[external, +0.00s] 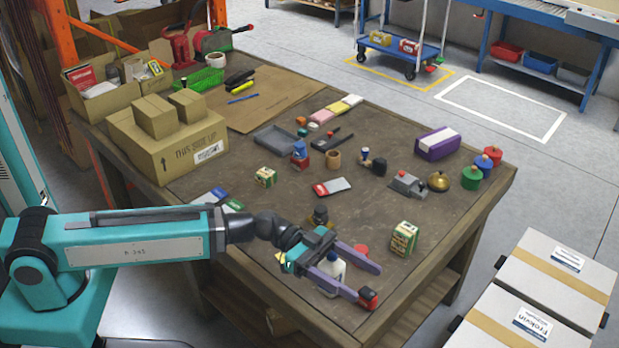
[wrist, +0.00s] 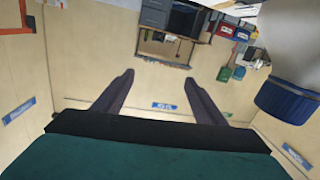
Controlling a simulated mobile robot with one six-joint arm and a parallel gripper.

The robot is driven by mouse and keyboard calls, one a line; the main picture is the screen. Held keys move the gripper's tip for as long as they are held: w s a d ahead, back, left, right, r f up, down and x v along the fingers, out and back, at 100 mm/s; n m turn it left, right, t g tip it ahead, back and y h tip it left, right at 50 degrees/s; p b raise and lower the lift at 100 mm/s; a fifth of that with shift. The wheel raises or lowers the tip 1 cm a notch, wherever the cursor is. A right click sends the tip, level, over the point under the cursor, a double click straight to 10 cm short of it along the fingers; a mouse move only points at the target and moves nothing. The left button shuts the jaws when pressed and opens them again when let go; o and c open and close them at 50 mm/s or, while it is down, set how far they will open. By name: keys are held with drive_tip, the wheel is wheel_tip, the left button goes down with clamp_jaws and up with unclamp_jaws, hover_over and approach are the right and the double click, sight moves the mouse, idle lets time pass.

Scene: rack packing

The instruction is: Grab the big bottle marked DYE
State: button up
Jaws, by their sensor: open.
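My gripper (external: 366,283) is open, its two purple fingers spread over the front edge of the table. In the wrist view my gripper (wrist: 157,82) has nothing visible between its fingers. A white bottle (external: 332,268) stands by the fingers in the external view, partly hidden by them. A large white bottle (wrist: 288,45) with a ribbed blue cap (wrist: 291,100) is close to the camera at the upper right of the wrist view, outside the fingers. I cannot read DYE on any bottle. Whether both views show the same bottle is unclear.
A small red-and-black item (external: 368,298) is at the near fingertip, and a red lid (external: 361,250) is behind the far finger. A dark jar (external: 320,215) stands behind my gripper. A green-and-white box (external: 404,238) stands to the right. Cardboard boxes (external: 165,150) fill the table's left.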

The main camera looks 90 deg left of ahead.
drive_tip(key=m+g+y+p, duration=0.1)
drive_tip(key=p, duration=0.2)
hover_over(324, 261)
drive_tip(key=r+x, duration=0.1)
drive_tip(key=x, duration=0.2)
drive_tip(key=f, duration=0.3)
drive_tip(key=shift+d, duration=0.35)
drive_tip(key=s+a+f+g+y+p, duration=0.1)
drive_tip(key=s+a+f+g+p, duration=0.1)
drive_tip(key=s+a+f, duration=0.2)
drive_tip(key=s+a, duration=0.3)
drive_tip(key=a, duration=0.1)
drive_tip(key=shift+s+a+f+m+g, duration=0.2)
drive_tip(key=shift+a+m+g, duration=0.1)
drive_tip(key=shift+m, duration=0.1)
drive_tip(key=shift+w+f, duration=0.1)
drive_tip(key=shift+w, duration=0.05)
drive_tip(key=b+x, duration=0.5)
drive_tip(key=b, duration=0.4)
drive_tip(key=shift+w+d+f, duration=0.15)
drive_tip(key=shift+d, duration=0.05)
drive_tip(key=shift+w+d+f+p, duration=0.1)
drive_tip(key=shift+w+d+p, duration=0.2)
drive_tip(key=shift+w+d, duration=0.25)
drive_tip(key=shift+w+d+f, duration=0.3)
drive_tip(key=shift+w+d, duration=0.05)
drive_tip(key=shift+w, duration=0.15)
